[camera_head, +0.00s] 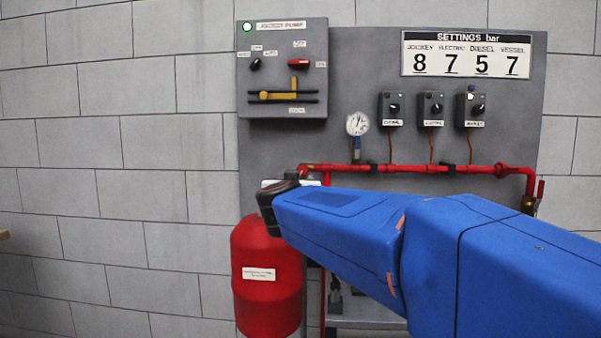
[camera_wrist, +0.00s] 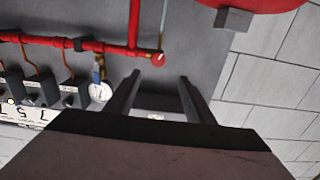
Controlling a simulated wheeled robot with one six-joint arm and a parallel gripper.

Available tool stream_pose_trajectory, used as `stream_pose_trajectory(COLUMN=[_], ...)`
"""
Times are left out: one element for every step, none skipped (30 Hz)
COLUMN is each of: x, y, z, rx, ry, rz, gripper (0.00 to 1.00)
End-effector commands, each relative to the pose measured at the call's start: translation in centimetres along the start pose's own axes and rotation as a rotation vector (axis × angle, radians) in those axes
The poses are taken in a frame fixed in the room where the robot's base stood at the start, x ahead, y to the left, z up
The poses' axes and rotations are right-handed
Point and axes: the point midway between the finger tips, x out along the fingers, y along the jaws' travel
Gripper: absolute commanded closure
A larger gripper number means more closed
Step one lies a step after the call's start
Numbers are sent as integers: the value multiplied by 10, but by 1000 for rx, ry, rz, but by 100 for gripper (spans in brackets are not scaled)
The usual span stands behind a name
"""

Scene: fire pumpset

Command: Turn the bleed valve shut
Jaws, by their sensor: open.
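In the head view, a brass fitting with an upright red handle (camera_head: 540,190) sits at the right end of the red pipe (camera_head: 430,168); I cannot tell for sure that it is the bleed valve. A small blue-handled valve (camera_head: 357,150) sits under the pressure gauge (camera_head: 357,124). In the wrist view, which is upside down, my gripper (camera_wrist: 160,77) has its two fingers apart with nothing between them. The blue-handled valve (camera_wrist: 98,73) and gauge (camera_wrist: 100,92) are left of the fingers there, apart from them. In the head view my blue arm hides the fingertips.
A red pressure vessel (camera_head: 267,285) stands below my gripper. The grey panel (camera_head: 350,60) carries a control box (camera_head: 283,70), several small switch boxes (camera_head: 431,108) and a settings sign (camera_head: 466,54). The block wall (camera_head: 120,130) to the left is clear.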

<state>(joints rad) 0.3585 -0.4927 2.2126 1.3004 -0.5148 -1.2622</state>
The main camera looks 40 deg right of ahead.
Motion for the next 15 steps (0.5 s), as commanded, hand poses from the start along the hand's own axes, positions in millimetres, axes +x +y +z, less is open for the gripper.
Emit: stream_pose_trajectory(x=[2,3,6,8,11,15,19,23,29,34,38,44,49,54,60], y=[3,4,4,4,4,4,4,4,4,5,4,4,4,4,5], z=[0,-1,-1,0,0,0,0,0,0,1,0,0,0,1,1], rx=[-1,-1,-1,-2,-2,-2,-3,-2,-3,-3,-2,-2,-2,-3,-2], ry=[-1,-1,-1,-1,-1,-1,-2,-2,-3,-4,-2,-1,-2,-3,-3], rz=[11,14,16,17,17,17,17,16,16,16,16,16,15,15,15], gripper=[51,51,51,51,51,51,51,51,51,51,51,51,51,51,51])
